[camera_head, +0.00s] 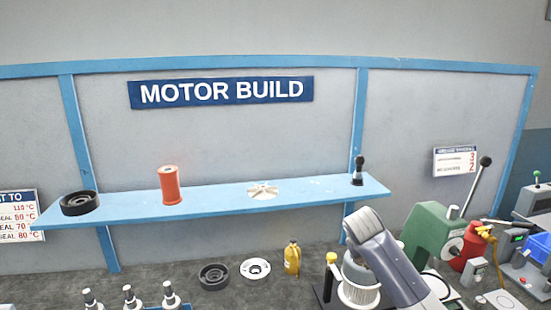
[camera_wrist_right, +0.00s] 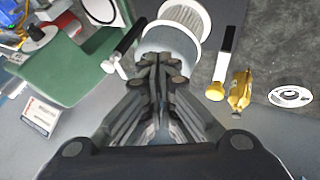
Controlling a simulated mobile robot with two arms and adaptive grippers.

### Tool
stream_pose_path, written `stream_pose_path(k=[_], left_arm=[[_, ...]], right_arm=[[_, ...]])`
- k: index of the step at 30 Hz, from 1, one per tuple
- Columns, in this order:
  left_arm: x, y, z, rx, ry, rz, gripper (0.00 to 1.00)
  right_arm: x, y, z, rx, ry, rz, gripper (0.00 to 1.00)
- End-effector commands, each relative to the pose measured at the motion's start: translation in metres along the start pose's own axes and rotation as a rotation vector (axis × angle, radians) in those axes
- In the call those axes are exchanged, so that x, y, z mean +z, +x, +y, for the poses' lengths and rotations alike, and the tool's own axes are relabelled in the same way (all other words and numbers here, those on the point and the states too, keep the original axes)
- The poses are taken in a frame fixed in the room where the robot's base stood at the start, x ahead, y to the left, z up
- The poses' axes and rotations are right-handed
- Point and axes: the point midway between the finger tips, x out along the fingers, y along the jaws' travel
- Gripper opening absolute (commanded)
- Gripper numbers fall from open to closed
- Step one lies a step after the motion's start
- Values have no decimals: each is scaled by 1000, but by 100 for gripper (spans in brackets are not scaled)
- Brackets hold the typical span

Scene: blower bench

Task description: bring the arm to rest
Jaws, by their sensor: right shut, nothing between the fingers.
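My right arm (camera_head: 385,245) reaches in from the bottom right of the head view, over the bench. Its fingers are hard to make out there. In the right wrist view my right gripper (camera_wrist_right: 160,62) is shut with nothing between its fingers. The fingertips overlap the lower edge of a grey cylinder with a white ribbed ring (camera_wrist_right: 180,38); I cannot tell whether they touch it. In the head view the ribbed ring (camera_head: 358,293) is partly hidden behind my arm. My left gripper is in neither view.
A green press (camera_head: 428,232) with a lever stands right of my arm. A blue shelf (camera_head: 225,203) above holds an orange spool (camera_head: 169,186).

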Motion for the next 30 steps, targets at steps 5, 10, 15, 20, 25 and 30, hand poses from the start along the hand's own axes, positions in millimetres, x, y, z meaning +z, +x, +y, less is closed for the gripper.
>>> stream_pose_path(k=[5, 10, 15, 20, 25, 30], left_arm=[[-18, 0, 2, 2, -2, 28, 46], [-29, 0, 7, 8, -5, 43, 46], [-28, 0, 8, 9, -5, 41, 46], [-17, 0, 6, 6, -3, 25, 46], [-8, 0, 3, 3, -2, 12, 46], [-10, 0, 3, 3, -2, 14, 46]], right_arm=[[20, 8, -23, -37, -16, -1, 0], [46, 15, -48, -79, -32, -6, 0], [84, 22, -79, -135, -45, -13, 0], [141, 24, -116, -210, -52, -26, 0], [218, 14, -150, -297, -37, -46, 0], [294, -9, -168, -359, -5, -73, 0]])
